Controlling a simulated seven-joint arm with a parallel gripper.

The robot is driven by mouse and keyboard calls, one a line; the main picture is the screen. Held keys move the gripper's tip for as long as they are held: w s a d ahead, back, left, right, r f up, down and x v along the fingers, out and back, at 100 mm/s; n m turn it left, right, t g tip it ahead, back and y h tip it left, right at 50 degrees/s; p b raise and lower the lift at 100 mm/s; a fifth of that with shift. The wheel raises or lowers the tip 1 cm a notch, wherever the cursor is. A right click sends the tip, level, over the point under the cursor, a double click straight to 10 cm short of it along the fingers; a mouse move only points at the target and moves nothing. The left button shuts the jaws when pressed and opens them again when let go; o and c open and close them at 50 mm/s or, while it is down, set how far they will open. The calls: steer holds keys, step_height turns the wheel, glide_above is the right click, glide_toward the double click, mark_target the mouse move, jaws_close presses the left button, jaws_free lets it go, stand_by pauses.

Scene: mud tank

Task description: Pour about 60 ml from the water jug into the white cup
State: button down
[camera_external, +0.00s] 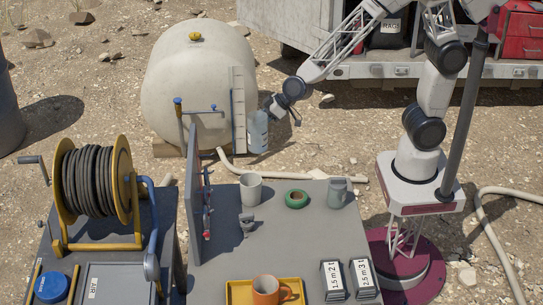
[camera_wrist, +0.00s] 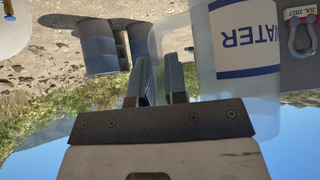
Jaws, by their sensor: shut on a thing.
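The water jug (camera_external: 258,135) is pale blue and translucent. It hangs about upright in the air past the far edge of the table in the external view. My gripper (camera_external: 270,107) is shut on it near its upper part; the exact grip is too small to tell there. In the wrist view, my gripper's fingers (camera_wrist: 161,80) are against the jug (camera_wrist: 205,60), whose WATER label appears upside down. The water level is not clear. The white cup (camera_external: 250,186) stands upright on the grey table, lower and nearer than the jug. Its inside bottom is hidden.
An upright panel (camera_external: 193,190) stands left of the cup. A green tape roll (camera_external: 296,198), a grey-green cup (camera_external: 337,190) and a small grey item (camera_external: 246,222) are nearby. An orange mug (camera_external: 266,291) sits on a yellow tray (camera_external: 238,292). A large tank (camera_external: 195,80) stands behind.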

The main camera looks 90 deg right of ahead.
mark_target(261, 134)
step_height(261, 134, down, 11)
stand_by(0.8)
steer(key=shift+f, duration=0.1)
steer(key=a+r+n+h, duration=0.1)
steer(key=a+r+h, duration=0.1)
steer(key=h, duration=0.1)
steer(key=w+a+r+n+g+h, duration=0.1)
steer(key=a+r+n+h, duration=0.1)
steer(key=a+r, duration=0.1)
steer(key=shift+w+a+h, duration=0.15)
steer(key=shift+a+h, duration=0.1)
steer(key=shift+h, duration=0.15)
steer(key=shift+w+a+r+n+h, duration=0.1)
steer(key=shift+a+r+n+h, duration=0.15)
steer(key=shift+r+h, duration=0.3)
steer(key=shift+w+a+r+n+h, duration=0.1)
steer(key=shift+a+r+n+h, duration=0.25)
steer(key=shift+r, duration=0.35)
steer(key=shift+a+r+n+h, duration=0.1)
steer(key=shift+a+r+h, duration=0.05)
steer(key=shift+r+h, duration=0.4)
steer(key=shift+w+a+r+n+h, duration=0.1)
steer(key=shift+a+r+n+h, duration=0.4)
steer(key=shift+r, duration=0.35)
steer(key=shift+w+a+r+h, duration=0.15)
steer(key=shift+a+r+h, duration=0.35)
steer(key=shift+a, duration=0.1)
stand_by(1.6)
